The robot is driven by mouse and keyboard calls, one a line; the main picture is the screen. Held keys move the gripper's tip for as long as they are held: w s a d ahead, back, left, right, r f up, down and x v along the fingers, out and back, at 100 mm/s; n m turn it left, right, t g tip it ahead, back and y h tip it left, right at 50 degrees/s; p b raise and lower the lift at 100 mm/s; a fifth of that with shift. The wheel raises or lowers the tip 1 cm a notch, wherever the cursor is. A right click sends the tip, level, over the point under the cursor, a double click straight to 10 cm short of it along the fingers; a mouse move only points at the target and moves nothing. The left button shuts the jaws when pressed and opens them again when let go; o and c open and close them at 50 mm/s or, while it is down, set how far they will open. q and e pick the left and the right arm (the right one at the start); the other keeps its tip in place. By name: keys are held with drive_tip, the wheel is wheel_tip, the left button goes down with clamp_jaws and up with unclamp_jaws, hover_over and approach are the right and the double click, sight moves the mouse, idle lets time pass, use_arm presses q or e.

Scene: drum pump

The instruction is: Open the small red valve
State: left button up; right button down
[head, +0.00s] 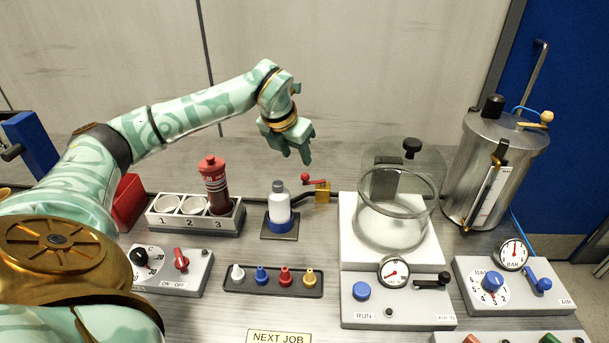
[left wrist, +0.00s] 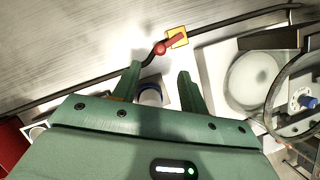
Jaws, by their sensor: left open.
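The small red valve (head: 314,181) is a red handle on a brass-yellow body (head: 323,195), set in a dark line along the back of the bench. In the left wrist view the red handle (left wrist: 168,45) lies just beyond and between the fingertips, beside its yellow body (left wrist: 178,37). The handle slants there, with a round red knob at one end. My left gripper (head: 295,156) is open and empty, above and slightly left of the valve, pointing down. It also shows in the left wrist view (left wrist: 160,70), fingers apart and not touching the handle. My right gripper is not in view.
A white bottle with a blue base (head: 279,208) stands just left of the valve. A glass chamber (head: 398,210) stands close on the right. A rack (head: 160,220) holds a red bottle (head: 214,185). A steel tank (head: 497,165) stands at the far right.

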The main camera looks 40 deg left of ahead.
sight(304, 174)
use_arm(q)
drive_tip(key=b+x, duration=0.1)
drive_tip(key=x, duration=0.6)
drive_tip(key=shift+f+b, duration=0.2)
drive_tip(key=shift+b, duration=0.15)
drive_tip(key=shift+w+f, duration=0.15)
drive_tip(key=shift+f, duration=0.15)
drive_tip(key=shift+w+f, duration=0.1)
drive_tip(key=shift+f, duration=0.05)
drive_tip(key=c, duration=0.9)
clamp_jaws()
